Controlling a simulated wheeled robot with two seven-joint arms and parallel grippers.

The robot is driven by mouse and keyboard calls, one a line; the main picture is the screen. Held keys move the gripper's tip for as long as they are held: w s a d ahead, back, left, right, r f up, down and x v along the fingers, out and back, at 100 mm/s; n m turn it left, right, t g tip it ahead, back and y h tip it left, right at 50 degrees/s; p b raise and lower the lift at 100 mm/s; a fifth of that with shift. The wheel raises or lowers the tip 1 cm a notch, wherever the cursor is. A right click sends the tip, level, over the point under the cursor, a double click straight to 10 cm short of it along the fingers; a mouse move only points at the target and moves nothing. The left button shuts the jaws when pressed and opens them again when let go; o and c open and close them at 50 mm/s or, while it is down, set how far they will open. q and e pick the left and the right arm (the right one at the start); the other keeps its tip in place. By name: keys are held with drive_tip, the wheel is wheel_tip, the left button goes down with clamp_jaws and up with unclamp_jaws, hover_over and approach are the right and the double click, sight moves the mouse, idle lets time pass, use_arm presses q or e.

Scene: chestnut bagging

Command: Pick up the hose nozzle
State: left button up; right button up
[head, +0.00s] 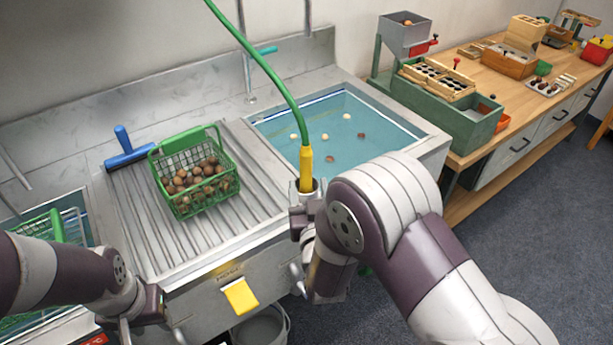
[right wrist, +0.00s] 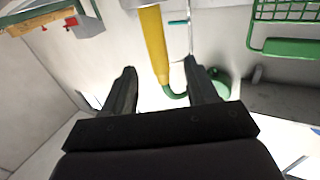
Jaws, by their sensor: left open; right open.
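The yellow hose nozzle (head: 306,165) stands upright at the front edge of the sink, with the green hose (head: 272,72) running up from it. Its lower end goes into a grey holder, partly hidden by my right gripper (head: 302,205). In the right wrist view the nozzle (right wrist: 154,42) shows between and beyond the two open fingers of my right gripper (right wrist: 164,78). I cannot tell whether they touch it. My left gripper (head: 148,318) is open at the lower left, in front of the counter and far from the nozzle.
A green basket of chestnuts (head: 200,178) stands on the ribbed drainboard (head: 157,235) beside a blue squeegee (head: 128,155). A water basin (head: 385,130) with several floating pieces lies behind the nozzle. A yellow tag (head: 240,296) hangs on the front panel.

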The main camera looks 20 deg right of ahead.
sight(307, 170)
drive_tip(key=w, duration=0.2)
drive_tip(key=w+d, duration=0.1)
drive_tip(key=w, duration=0.5)
drive_tip(key=shift+w+d+f+p, duration=0.15)
drive_tip(key=shift+d+p, duration=0.1)
drive_tip(key=shift+p, duration=0.1)
drive_tip(key=shift+c, duration=1)
clamp_jaws()
